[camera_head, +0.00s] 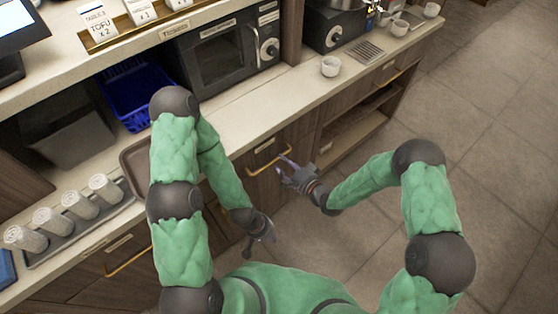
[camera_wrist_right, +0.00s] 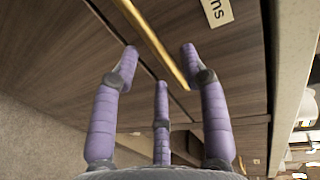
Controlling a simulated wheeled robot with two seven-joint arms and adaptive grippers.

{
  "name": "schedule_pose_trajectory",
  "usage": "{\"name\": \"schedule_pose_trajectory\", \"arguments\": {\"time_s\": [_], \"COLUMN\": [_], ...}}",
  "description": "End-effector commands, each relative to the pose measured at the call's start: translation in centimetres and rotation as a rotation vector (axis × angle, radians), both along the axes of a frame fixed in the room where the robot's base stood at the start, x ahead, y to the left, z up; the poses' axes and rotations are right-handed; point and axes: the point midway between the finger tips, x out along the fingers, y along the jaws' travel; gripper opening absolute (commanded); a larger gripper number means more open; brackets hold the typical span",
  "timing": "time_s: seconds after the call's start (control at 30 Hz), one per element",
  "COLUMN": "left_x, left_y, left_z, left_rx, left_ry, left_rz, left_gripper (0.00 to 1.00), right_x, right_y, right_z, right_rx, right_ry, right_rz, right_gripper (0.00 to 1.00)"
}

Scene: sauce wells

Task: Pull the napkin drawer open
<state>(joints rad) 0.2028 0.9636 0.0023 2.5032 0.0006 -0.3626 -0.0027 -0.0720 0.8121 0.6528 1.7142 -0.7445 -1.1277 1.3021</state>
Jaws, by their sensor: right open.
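The drawer with a brass bar handle (camera_head: 262,168) is in the counter front below the worktop in the head view, and its front looks flush. In the right wrist view the handle (camera_wrist_right: 155,42) runs diagonally between my spread purple fingers, near a label (camera_wrist_right: 217,10) whose visible letters end in "ns". My right gripper (camera_head: 284,168) is open just in front of the handle, with no finger closed on it. Whether a finger touches it is unclear. My left gripper (camera_head: 262,238) hangs lower, away from the drawer fronts, and its finger opening is too small to judge.
Another brass handle (camera_head: 128,262) is on the counter front at lower left. An open shelf (camera_head: 350,135) lies right of the drawer. The tiled floor at right is clear.

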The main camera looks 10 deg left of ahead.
Motion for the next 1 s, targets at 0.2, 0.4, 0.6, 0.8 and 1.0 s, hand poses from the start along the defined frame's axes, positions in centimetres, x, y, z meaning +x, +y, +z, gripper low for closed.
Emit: {"name": "schedule_pose_trajectory", "arguments": {"time_s": [0.2,0.4,0.6,0.8,1.0], "left_x": [0.0,0.0,0.0,0.0,0.0], "left_y": [0.0,0.0,0.0,0.0,0.0], "left_z": [-0.9,-1.1,-1.1,-1.1,-1.1], "left_rx": [0.0,0.0,0.0,0.0,0.0], "left_ry": [0.0,0.0,0.0,0.0,0.0], "left_rz": [0.0,0.0,0.0,0.0,0.0], "left_gripper": [0.0,0.0,0.0,0.0,0.0], "right_x": [1.6,2.2,2.2,2.2,2.2], "right_y": [2.2,2.8,2.8,2.8,2.8], "right_z": [-0.7,-0.8,-0.7,-0.8,-0.8], "right_rx": [-0.001,-0.001,-0.001,-0.001,-0.002], "right_ry": [0.001,0.0,0.001,0.001,0.001], "right_rz": [0.001,0.0,0.0,0.0,0.0], "right_gripper": [0.45,0.45,0.45,0.0,0.0]}}
